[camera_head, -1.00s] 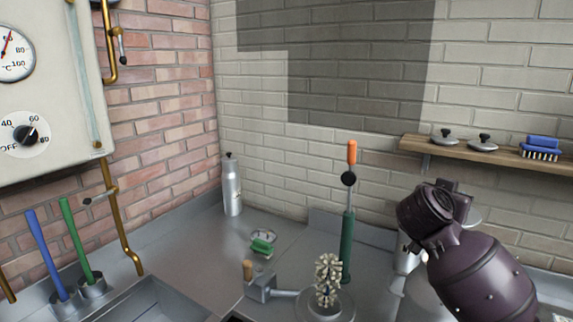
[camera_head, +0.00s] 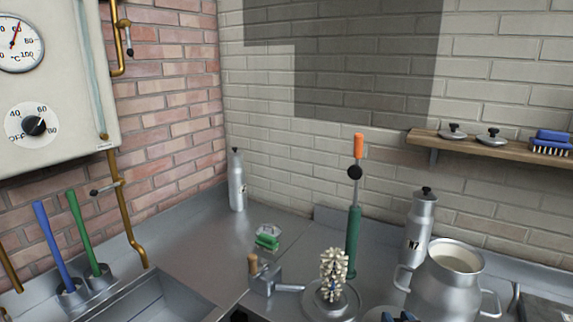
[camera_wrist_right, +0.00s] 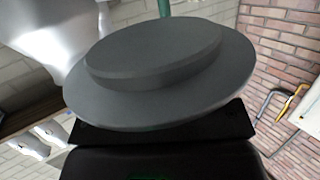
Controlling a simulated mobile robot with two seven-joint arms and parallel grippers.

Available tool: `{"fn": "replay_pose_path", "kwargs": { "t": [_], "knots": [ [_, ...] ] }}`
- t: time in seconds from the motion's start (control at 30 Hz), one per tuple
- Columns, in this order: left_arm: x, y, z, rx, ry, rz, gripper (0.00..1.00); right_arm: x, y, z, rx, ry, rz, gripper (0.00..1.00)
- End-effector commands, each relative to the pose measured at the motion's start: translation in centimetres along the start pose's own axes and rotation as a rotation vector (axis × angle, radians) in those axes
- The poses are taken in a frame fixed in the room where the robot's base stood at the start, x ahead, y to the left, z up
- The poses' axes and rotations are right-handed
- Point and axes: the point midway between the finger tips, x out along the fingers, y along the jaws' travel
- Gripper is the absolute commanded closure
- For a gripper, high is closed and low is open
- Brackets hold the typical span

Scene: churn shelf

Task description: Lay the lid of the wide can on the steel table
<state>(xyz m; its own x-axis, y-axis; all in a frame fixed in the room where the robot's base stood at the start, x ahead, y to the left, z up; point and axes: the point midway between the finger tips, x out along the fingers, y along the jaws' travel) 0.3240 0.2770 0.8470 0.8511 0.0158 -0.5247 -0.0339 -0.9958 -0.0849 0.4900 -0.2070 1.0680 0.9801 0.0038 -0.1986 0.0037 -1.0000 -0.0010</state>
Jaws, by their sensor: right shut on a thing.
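The wide can (camera_head: 446,287) stands at the lower right in the head view, a steel can with side handles. Its mouth is open and shows pale contents. My right gripper (camera_head: 400,317) only just shows at the bottom edge of the head view. It is shut on the lid (camera_head: 376,314), whose pale rim shows beside it. In the right wrist view the lid (camera_wrist_right: 155,65) is a dark grey, stepped round disc held clear in front of the jaws. The steel table (camera_head: 185,240) spreads along the walls. My left gripper is out of view.
A tall narrow can (camera_head: 419,225) stands behind the wide can. A bottle (camera_head: 236,185) stands in the corner.

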Motion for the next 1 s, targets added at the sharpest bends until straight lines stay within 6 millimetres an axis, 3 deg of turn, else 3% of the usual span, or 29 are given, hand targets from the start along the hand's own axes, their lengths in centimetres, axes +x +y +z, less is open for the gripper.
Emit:
{"fn": "replay_pose_path", "kwargs": {
  "t": [0.77,1.0],
  "knots": [
    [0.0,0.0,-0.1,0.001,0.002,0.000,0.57,0.1,0.1,-0.1,-0.002,0.002,0.003,0.99],
    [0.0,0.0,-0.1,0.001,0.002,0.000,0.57,-0.4,-1.7,-1.5,-0.019,0.005,-0.081,0.99]
  ]
}}
